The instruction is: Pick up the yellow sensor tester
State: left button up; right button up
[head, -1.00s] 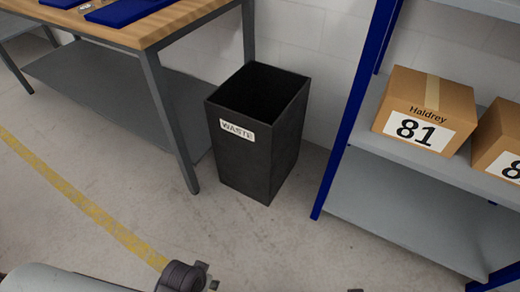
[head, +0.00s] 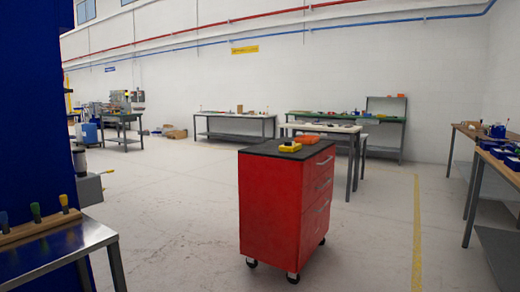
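A small yellow device (head: 290,147), which looks like the sensor tester, lies on the dark top of a red drawer cabinet on wheels (head: 268,205). Neither of my grippers is in the head view.
A metal bench (head: 62,245) with a wooden rack of coloured handles stands at the near left. Workbenches (head: 235,118) line the far wall; others (head: 500,165) stand at the right. Open floor (head: 180,215) surrounds the red cabinet.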

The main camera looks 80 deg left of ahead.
aim_at(288, 147)
jog(key=u, duration=2.55)
